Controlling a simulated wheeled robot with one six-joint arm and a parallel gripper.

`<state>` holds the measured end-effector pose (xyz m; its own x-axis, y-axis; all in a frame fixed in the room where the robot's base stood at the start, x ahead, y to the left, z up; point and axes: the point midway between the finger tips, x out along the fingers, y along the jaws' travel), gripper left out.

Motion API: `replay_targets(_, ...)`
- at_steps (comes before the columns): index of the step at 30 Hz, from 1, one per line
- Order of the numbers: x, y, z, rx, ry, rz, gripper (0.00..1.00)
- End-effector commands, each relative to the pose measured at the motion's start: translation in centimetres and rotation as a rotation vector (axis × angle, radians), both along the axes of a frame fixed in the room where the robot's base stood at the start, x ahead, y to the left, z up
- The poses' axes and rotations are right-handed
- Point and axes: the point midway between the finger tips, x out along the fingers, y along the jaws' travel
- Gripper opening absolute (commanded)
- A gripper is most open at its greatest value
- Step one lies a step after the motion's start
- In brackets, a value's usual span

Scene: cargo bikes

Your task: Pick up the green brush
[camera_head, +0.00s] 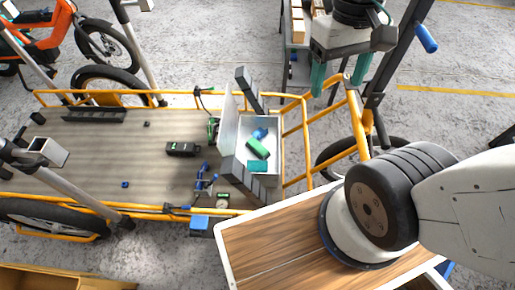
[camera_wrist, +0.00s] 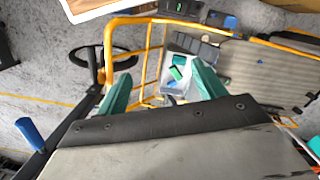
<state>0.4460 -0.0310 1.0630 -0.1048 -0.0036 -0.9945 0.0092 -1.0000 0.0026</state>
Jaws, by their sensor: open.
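A green block-like thing (camera_head: 257,148), which may be the green brush, lies in an open white box (camera_head: 277,165) on the cargo bike's bed. It also shows small in the wrist view (camera_wrist: 176,73). Its bristles cannot be made out. A blue thing (camera_head: 260,133) lies against its upper end, and a flat teal thing (camera_head: 257,166) lies below it in the box. My gripper (camera_head: 341,80) has teal fingers that stand apart with nothing between them. It hangs above and to the right of the box, clear of everything. In the wrist view the box shows beyond the fingers.
Yellow rails (camera_head: 303,128) of the bike stand right of the box. The box's raised lid (camera_head: 228,118) and dark flaps stick up around it. A dark green case (camera_head: 183,149) and blue tools (camera_head: 205,180) lie on the slatted bed (camera_head: 90,150). A wooden top (camera_head: 280,240) is in front.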

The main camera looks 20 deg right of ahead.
Motion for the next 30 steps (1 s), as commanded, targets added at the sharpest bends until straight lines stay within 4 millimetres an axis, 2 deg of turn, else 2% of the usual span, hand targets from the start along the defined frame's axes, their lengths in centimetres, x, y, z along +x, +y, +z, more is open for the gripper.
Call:
replay_targets(8, 6.4, 0.4, -5.0, -0.001, 0.176, 0.02, 0.69)
replay_targets(14, 11.5, 0.7, -10.3, 0.002, 0.246, 0.044, 0.69)
replay_targets(17, 13.8, 0.9, -13.6, 0.005, 0.272, 0.061, 0.69)
replay_targets(23, 18.0, 1.4, -21.5, 0.012, 0.307, 0.096, 0.69)
replay_targets(30, 21.5, 1.9, -32.8, 0.023, 0.32, 0.145, 0.69)
